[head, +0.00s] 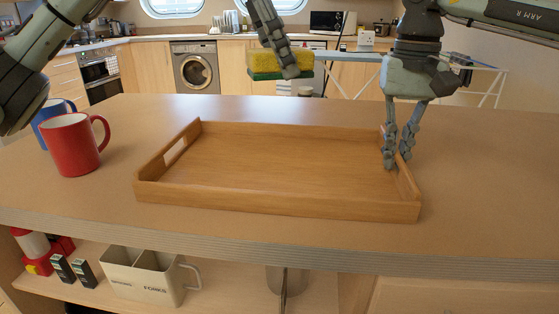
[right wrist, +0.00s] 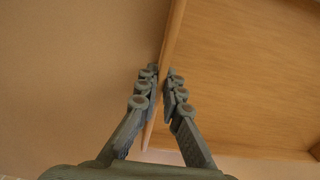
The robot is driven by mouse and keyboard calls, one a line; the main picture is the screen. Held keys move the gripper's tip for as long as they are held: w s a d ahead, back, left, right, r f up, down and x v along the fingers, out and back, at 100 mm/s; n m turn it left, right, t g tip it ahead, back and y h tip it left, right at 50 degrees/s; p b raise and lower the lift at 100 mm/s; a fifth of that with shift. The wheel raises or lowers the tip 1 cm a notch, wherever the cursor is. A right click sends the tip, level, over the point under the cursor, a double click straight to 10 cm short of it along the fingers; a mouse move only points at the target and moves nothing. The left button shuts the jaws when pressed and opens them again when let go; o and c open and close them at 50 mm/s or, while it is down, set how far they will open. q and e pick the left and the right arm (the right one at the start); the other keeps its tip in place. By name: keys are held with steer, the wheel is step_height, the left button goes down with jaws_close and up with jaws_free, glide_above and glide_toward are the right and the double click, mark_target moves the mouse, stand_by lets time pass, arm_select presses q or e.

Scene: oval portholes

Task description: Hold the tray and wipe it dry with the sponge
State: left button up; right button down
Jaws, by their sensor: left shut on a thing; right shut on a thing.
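The wooden tray (head: 270,172) lies flat on the counter, and its inside is empty. My right gripper (head: 396,158) comes down from above, shut on the tray's right end wall with one finger on each side. The right wrist view shows the tray wall (right wrist: 172,45) between the fingertips (right wrist: 160,88). My left gripper (head: 288,64) is shut on a sponge (head: 263,62), yellow above with a green layer below. It holds the sponge in the air, clear of the tray, above its far edge in the head view. The fingers hide part of the sponge.
A red mug (head: 71,146) stands left of the tray, with a blue mug (head: 52,116) partly behind it. The counter (head: 240,230) is clear in front of the tray. A utensil holder (head: 143,277) sits on the shelf below. A drying rack (head: 350,75) stands behind the counter.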

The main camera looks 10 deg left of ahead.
arm_select(q)
steer(key=shift+r, duration=2.7)
arm_select(e)
steer(key=c, duration=1.6)
jaws_free()
